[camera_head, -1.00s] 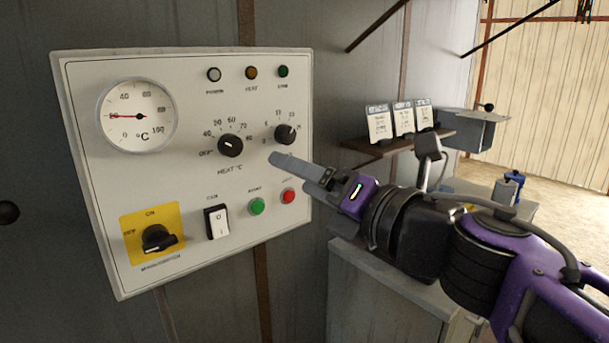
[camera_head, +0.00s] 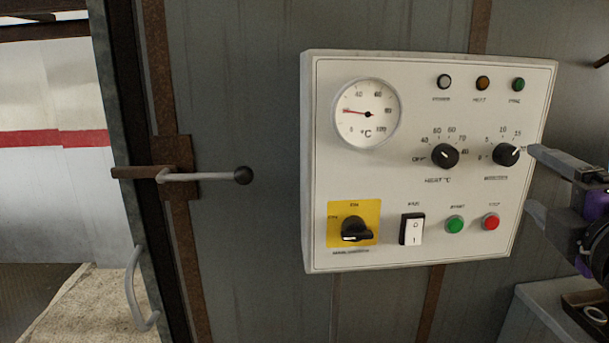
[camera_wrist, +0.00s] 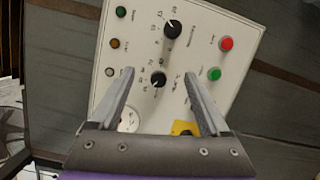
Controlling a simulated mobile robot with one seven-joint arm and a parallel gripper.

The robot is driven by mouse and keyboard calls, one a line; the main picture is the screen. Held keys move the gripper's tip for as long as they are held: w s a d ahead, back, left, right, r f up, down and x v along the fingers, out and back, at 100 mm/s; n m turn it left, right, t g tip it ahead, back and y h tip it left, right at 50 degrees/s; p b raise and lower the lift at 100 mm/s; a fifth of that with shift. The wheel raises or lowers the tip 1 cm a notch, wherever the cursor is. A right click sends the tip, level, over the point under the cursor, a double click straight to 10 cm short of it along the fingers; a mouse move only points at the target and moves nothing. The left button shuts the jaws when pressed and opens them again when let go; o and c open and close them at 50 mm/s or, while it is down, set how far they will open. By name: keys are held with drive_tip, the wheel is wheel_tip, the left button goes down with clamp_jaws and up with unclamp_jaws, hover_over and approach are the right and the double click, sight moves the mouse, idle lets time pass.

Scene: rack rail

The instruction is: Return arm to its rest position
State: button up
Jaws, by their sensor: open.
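My gripper (camera_head: 531,177) is at the right edge of the head view, its two grey fingers spread apart and pointing left at the control panel's right side. The rest of my arm is mostly cut off by the frame. In the wrist view my gripper (camera_wrist: 159,74) is open with nothing between its fingers. The white control panel (camera_head: 390,190) lies ahead of it, and the heat knob (camera_wrist: 158,79) appears between the fingertips. The upper fingertip overlaps the picture near the right-hand knob (camera_head: 506,155); I cannot tell the gap.
The panel carries a dial gauge (camera_head: 367,113), a yellow-backed rotary switch (camera_head: 355,229), a rocker switch (camera_head: 411,229), a green button (camera_head: 455,224) and a red button (camera_head: 491,222). A door latch lever (camera_head: 205,176) sticks out at left. A grey cabinet (camera_head: 540,310) stands lower right.

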wheel_tip(320, 180, down, 9)
drive_tip(key=w+a+m+g+h, duration=0.1)
drive_tip(key=w+a+m+g, duration=0.15)
drive_tip(key=m+g, duration=0.65)
drive_tip(key=s+a+f+m+g+y, duration=0.1)
drive_tip(key=s+a+f+m+y, duration=0.1)
drive_tip(key=a, duration=0.5)
drive_tip(key=s+a+f+m+g+y, duration=0.2)
drive_tip(key=s+a+f+m+y, duration=0.1)
drive_tip(key=a+f+m, duration=0.3)
wheel_tip(320, 180, down, 2)
drive_tip(key=shift+s+a+f+m, duration=0.1)
drive_tip(key=shift+s+a+m, duration=0.25)
drive_tip(key=shift+a, duration=0.2)
drive_tip(key=shift+s, duration=0.1)
